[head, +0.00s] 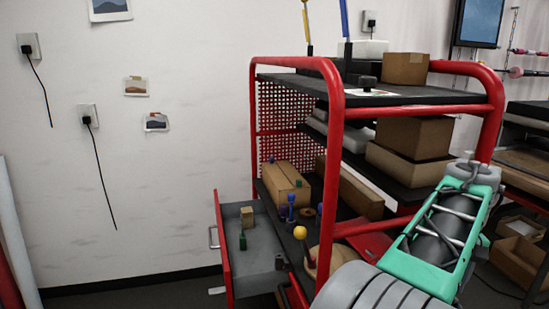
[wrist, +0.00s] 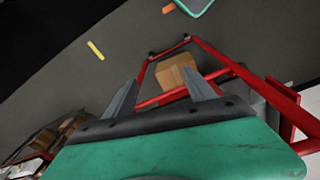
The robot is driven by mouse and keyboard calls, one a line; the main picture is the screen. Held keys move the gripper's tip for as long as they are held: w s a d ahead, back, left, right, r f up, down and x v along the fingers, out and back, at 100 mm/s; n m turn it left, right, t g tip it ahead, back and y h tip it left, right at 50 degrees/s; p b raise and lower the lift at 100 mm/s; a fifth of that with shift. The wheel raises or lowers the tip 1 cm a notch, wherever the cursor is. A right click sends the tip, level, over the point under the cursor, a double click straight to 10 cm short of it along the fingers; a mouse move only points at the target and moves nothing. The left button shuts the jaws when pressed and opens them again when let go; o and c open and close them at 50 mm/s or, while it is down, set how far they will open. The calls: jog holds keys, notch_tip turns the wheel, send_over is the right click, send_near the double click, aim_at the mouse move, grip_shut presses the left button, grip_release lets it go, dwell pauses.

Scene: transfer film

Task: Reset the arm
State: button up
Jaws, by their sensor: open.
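My gripper shows in the wrist view (wrist: 160,100) with its two grey fingers spread apart and nothing between them. It points toward the floor, with a cardboard box (wrist: 176,72) and red frame bars beyond the fingers. In the head view my teal and grey arm reaches across the lower right, in front of the red cart (head: 337,130). The fingers cannot be made out in the head view.
An open drawer (head: 225,250) juts from the cart's lower left, holding small items. Cardboard boxes (head: 412,136) fill the shelves. Cardboard bins (head: 518,257) sit at the right. A yellow object (wrist: 96,50) lies on the floor.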

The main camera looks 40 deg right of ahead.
notch_tip(320, 180, down, 11)
jog(key=w+a+m, duration=0.1)
jog(key=a+m, duration=0.2)
jog(key=m, duration=0.4)
jog(key=w+a+f+n, duration=0.2)
jog(key=w+a, duration=0.4)
jog(key=a, duration=0.1)
jog(key=w+a+f+n, duration=0.1)
jog(key=w+a+f, duration=0.2)
jog(key=w+a, duration=0.3)
jog(key=w+a+r+n+t, duration=0.1)
jog(key=w+a+n, duration=0.2)
jog(key=a, duration=0.6)
jog(key=w+a+r+n+t, duration=0.1)
jog(key=w+a+n, duration=0.3)
jog(key=a, duration=0.5)
jog(key=w+a+r+n+t, duration=0.1)
jog(key=w+a+n, duration=0.2)
jog(key=a, duration=0.6)
jog(key=shift+w+a+r+n+y, duration=0.2)
jog(key=shift+a+r+n+y, duration=0.15)
jog(key=shift+n, duration=0.55)
jog(key=shift+d, duration=0.1)
